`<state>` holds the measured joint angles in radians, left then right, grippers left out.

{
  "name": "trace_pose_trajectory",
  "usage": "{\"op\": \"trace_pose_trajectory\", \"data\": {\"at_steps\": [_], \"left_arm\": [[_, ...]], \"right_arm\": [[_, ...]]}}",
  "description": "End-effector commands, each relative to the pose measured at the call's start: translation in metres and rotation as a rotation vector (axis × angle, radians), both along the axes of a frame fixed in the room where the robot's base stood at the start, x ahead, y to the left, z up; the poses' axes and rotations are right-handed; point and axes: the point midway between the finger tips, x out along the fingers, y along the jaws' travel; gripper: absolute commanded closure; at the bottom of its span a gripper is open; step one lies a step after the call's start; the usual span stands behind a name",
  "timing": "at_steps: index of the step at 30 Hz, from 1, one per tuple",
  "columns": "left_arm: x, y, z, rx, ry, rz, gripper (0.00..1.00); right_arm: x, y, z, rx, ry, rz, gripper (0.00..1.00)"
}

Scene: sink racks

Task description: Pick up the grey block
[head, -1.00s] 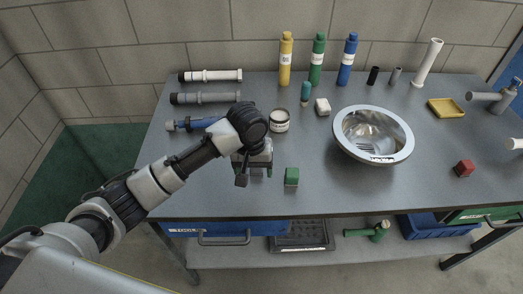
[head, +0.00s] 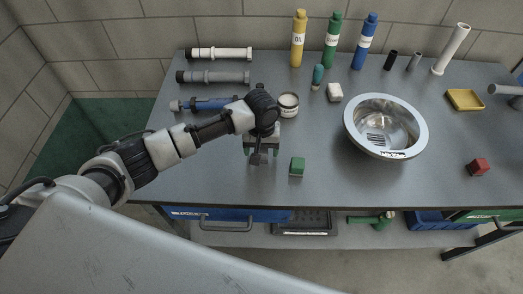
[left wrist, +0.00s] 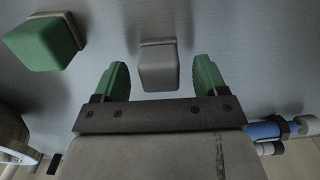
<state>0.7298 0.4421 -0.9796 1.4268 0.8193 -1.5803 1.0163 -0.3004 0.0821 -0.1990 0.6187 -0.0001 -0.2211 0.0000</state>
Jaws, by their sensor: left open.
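The grey block (left wrist: 158,68) shows in the left wrist view, between and just beyond the two green fingertips of my left gripper (left wrist: 160,80). There are gaps on both sides of it, so the gripper is open and not holding it. In the head view my left gripper (head: 262,150) points down over the left part of the bench and hides the grey block. A green block (head: 297,167) stands just right of the gripper; it also shows at the upper left of the left wrist view (left wrist: 42,42). My right gripper is not in view.
On the grey bench (head: 230,185), a metal bowl (head: 420,125) stands to the right. A white can (head: 288,106) is close behind the gripper, with a blue tool (head: 210,104) to its left.

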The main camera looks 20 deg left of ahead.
Motion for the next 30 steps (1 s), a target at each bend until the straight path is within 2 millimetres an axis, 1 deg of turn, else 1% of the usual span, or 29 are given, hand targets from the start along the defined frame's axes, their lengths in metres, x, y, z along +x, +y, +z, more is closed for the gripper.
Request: {"op": "trace_pose_trajectory", "data": {"at_steps": [1, 4, 7, 12, 17, 21, 23, 30], "left_arm": [[-0.001, 0.000, -0.007, 0.001, 0.003, 0.000, 0.28], [-0.001, 0.000, -0.016, 0.000, 0.002, -0.001, 0.28], [-0.001, -0.001, -0.020, -0.001, 0.000, -0.002, 0.28], [-0.001, 0.000, -0.020, -0.001, 0.000, -0.002, 0.28], [0.000, 0.000, -0.020, -0.001, 0.000, -0.002, 0.52], [0.000, 0.000, -0.020, -0.001, 0.000, -0.002, 0.74], [0.000, 0.000, -0.020, -0.001, 0.000, -0.002, 0.82], [0.000, 0.000, -0.019, -0.001, -0.001, -0.001, 0.82]], "right_arm": [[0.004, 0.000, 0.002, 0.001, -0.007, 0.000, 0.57], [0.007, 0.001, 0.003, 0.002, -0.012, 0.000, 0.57], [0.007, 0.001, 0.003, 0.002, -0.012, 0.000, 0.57], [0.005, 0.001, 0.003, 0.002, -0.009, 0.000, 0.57], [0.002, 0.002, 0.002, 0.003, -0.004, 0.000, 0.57], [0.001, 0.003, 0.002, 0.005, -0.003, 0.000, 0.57], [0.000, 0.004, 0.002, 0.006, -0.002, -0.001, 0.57], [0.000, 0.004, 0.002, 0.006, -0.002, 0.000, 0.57]]}}
